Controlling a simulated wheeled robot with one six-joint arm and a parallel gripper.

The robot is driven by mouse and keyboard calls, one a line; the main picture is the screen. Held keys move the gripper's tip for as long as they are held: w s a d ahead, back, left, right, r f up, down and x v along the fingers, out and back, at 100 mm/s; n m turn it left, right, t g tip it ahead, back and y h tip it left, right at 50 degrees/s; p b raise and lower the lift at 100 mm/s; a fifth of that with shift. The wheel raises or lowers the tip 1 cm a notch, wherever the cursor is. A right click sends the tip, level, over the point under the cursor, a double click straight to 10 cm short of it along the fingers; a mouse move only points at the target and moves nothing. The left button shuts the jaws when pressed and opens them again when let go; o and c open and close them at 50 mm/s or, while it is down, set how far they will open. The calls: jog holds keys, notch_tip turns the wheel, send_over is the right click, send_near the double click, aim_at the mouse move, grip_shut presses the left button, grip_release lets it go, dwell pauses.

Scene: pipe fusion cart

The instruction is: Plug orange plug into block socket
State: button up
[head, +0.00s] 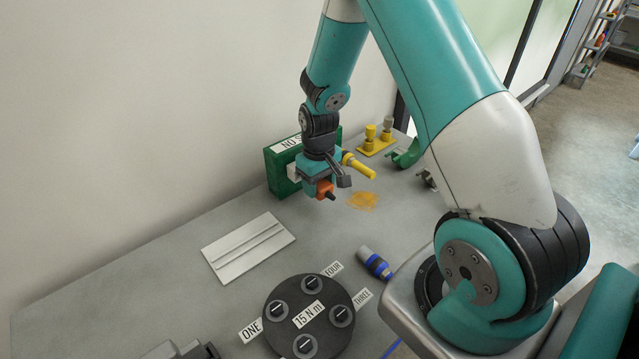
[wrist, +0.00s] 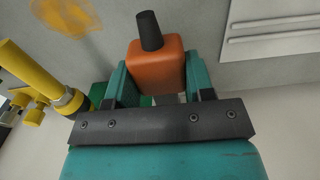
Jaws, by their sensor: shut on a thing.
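The orange plug (head: 324,189) has a dark tip. My gripper (head: 322,182) is shut on it, above the grey bench. In the wrist view the orange plug (wrist: 157,68) sits between the two teal fingers, its black tip pointing away from my gripper. A green block (head: 277,172) with a partly covered white label stands on the bench just behind and left of my gripper. My gripper hides part of its face, and I cannot see a socket opening. The plug looks apart from the block.
A yellow cylinder (head: 358,165) sticks out right of my gripper, close to it. A yellow stand (head: 376,143) is behind. A white grooved plate (head: 248,247), a blue-banded cylinder (head: 375,262) and a round black dial plate (head: 309,314) lie in front. An orange patch (head: 363,200) marks the bench.

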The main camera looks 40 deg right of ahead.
jog(key=shift+w+a, duration=0.1)
jog(key=shift+w, duration=1.9)
jog(key=o, duration=1)
jog(key=shift+o, duration=0.2)
notch_tip(320, 180, up, 17)
jog(key=b, duration=0.3)
jog(key=shift+r, duration=0.2)
jog(key=s+a+r+n+y, duration=0.2)
jog(key=s+a+r+n, duration=0.15)
jog(key=s+a, duration=0.75)
jog(key=s+a+r+n+y, duration=0.1)
jog(key=s+a+n+y, duration=0.1)
jog(key=s+a, duration=0.9)
jog(key=s+n, duration=0.1)
jog(key=s, duration=0.3)
jog(key=shift+r, duration=0.25)
